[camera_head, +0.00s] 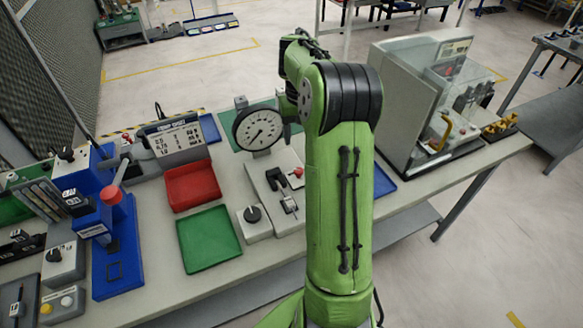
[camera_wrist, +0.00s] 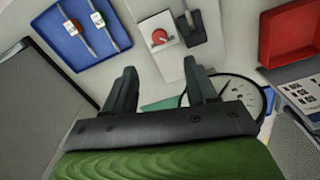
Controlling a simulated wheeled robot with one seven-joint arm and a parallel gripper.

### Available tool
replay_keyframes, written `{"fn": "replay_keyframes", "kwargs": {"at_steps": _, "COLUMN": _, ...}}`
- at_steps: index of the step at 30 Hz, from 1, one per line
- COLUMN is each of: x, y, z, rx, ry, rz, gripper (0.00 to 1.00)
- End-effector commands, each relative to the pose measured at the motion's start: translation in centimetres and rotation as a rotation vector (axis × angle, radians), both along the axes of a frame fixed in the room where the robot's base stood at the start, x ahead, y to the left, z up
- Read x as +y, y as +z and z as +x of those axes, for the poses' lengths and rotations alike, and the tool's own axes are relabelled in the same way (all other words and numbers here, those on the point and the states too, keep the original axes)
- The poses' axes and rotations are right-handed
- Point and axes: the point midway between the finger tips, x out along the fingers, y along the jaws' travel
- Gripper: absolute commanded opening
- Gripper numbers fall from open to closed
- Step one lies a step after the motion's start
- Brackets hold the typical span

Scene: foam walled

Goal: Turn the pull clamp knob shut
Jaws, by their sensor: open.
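A red round knob with a pale bar across its face (camera_wrist: 160,37) sits on a white plate (camera_wrist: 150,20) in the wrist view. I take it for the pull clamp knob. A dark clamp block (camera_wrist: 187,27) is beside it. In the head view, a small red part (camera_head: 298,172) shows on the grey tester base (camera_head: 265,185), partly behind my arm. My gripper (camera_wrist: 160,75) is open and empty, its two dark fingers spread apart. The knob appears beyond the fingertips, between them in the picture, with no contact visible. My gripper is hidden in the head view.
A dial gauge (camera_head: 258,129) stands on the tester, close by a finger in the wrist view (camera_wrist: 235,95). A box with a black knob (camera_head: 253,213), a green tray (camera_head: 208,238) and a red tray (camera_head: 192,186) lie left. A clear-walled machine (camera_head: 430,90) stands right.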

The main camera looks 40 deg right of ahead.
Motion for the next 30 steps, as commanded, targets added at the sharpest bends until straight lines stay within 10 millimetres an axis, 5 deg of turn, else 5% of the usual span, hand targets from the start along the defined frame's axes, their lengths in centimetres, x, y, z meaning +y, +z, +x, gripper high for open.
{"fn": "replay_keyframes", "kwargs": {"at_steps": 9, "x": 0.1, "y": -8.6, "z": -0.1, "rx": 0.004, "ry": 0.0, "rz": 0.003, "gripper": 0.57}}
{"fn": "replay_keyframes", "kwargs": {"at_steps": 15, "x": 0.1, "y": -12.3, "z": 0.0, "rx": 0.002, "ry": 0.001, "rz": 0.001, "gripper": 0.57}}
{"fn": "replay_keyframes", "kwargs": {"at_steps": 26, "x": 0.0, "y": -13.3, "z": 0.0, "rx": 0.0, "ry": 0.0, "rz": -0.001, "gripper": 0.57}}
{"fn": "replay_keyframes", "kwargs": {"at_steps": 30, "x": 0.0, "y": -13.2, "z": 0.0, "rx": 0.0, "ry": 0.0, "rz": -0.001, "gripper": 0.37}}
